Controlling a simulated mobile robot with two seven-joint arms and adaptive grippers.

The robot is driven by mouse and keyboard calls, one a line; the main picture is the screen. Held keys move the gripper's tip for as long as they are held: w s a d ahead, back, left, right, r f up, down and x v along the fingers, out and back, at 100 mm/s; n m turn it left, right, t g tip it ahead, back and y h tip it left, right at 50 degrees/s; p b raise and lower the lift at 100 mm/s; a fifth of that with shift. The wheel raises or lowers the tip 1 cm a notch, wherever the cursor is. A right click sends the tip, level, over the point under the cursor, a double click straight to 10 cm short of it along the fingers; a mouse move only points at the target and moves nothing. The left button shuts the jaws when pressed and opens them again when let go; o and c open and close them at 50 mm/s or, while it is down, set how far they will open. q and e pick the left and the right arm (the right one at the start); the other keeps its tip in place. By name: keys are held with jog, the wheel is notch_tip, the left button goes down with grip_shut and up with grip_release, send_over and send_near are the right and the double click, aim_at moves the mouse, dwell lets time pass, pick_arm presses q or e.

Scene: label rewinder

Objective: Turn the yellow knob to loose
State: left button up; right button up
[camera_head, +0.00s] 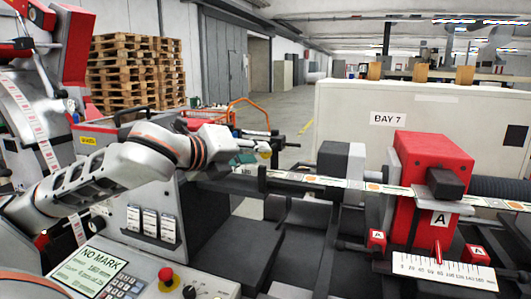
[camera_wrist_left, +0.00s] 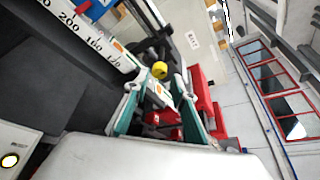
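The yellow knob (camera_wrist_left: 160,69) shows in the left wrist view just beyond the fingertips, in line with the gap between them. In the head view a small bit of the yellow knob (camera_head: 265,154) shows at the end of my left gripper (camera_head: 253,158). In the left wrist view the two teal fingers of my left gripper (camera_wrist_left: 157,88) stand apart with nothing between their tips. I cannot tell whether they touch the knob. My right gripper is in neither view.
A red unit marked A (camera_head: 432,165) stands on the right of the machine, with a white ruler plate (camera_head: 444,272) below. A label strip (camera_head: 330,181) runs across. A control panel with a display (camera_head: 88,272) and red button (camera_head: 166,274) lies below my left arm.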

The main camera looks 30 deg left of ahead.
aim_at(264, 154)
pick_arm(q)
jog(key=shift+x, duration=2.75)
grip_shut()
